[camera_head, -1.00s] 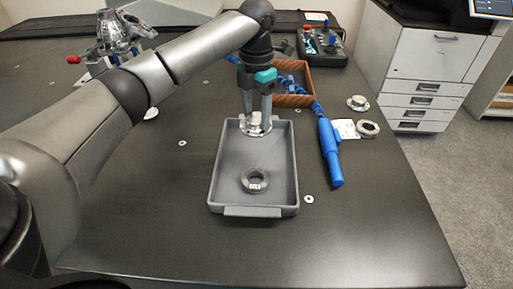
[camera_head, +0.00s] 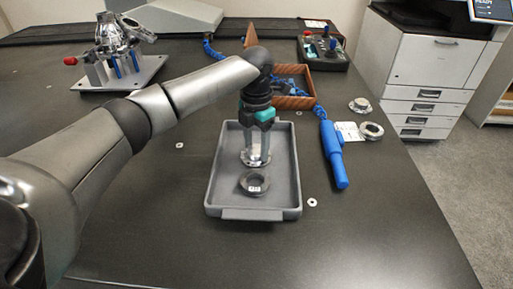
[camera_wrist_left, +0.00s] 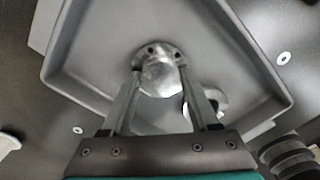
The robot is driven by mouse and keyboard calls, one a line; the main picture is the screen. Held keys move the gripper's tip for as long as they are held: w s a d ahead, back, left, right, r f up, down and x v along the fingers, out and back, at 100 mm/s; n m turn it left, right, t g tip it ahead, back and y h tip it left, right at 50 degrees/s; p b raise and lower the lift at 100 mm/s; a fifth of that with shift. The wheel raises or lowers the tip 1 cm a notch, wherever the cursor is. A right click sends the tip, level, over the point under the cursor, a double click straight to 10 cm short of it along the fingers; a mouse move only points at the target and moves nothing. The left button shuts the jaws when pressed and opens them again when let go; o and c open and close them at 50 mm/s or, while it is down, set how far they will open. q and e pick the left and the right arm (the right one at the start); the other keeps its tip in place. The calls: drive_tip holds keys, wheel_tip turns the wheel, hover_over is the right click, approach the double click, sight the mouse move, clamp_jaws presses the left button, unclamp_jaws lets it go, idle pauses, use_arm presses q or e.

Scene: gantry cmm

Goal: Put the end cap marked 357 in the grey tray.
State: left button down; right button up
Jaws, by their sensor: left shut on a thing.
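The grey tray (camera_head: 212,190) lies on the dark table, in the middle of the head view; its rim also shows in the left wrist view (camera_wrist_left: 52,66). My left gripper (camera_head: 256,158) points down inside the tray's outline and is shut on a silver flanged end cap (camera_wrist_left: 160,76). In the head view the cap (camera_head: 256,164) is at the fingertips, close to the tray floor; I cannot tell whether it touches. No number is readable on it. My right gripper is out of view.
A brown box (camera_head: 295,102) stands behind the tray. A metal fixture (camera_head: 120,62) stands at back left. The table in front is clear.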

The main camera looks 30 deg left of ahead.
sight(257, 149)
use_arm(q)
drive_tip(key=shift+f, duration=0.1)
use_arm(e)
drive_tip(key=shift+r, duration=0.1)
use_arm(q)
drive_tip(key=shift+c, duration=0.7)
unclamp_jaws()
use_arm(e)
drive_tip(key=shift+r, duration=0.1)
use_arm(q)
drive_tip(key=shift+r, duration=0.4)
wheel_tip(257, 149, up, 11)
drive_tip(key=p, duration=0.5)
drive_tip(key=shift+r+p, duration=0.2)
drive_tip(key=shift+p, duration=0.2)
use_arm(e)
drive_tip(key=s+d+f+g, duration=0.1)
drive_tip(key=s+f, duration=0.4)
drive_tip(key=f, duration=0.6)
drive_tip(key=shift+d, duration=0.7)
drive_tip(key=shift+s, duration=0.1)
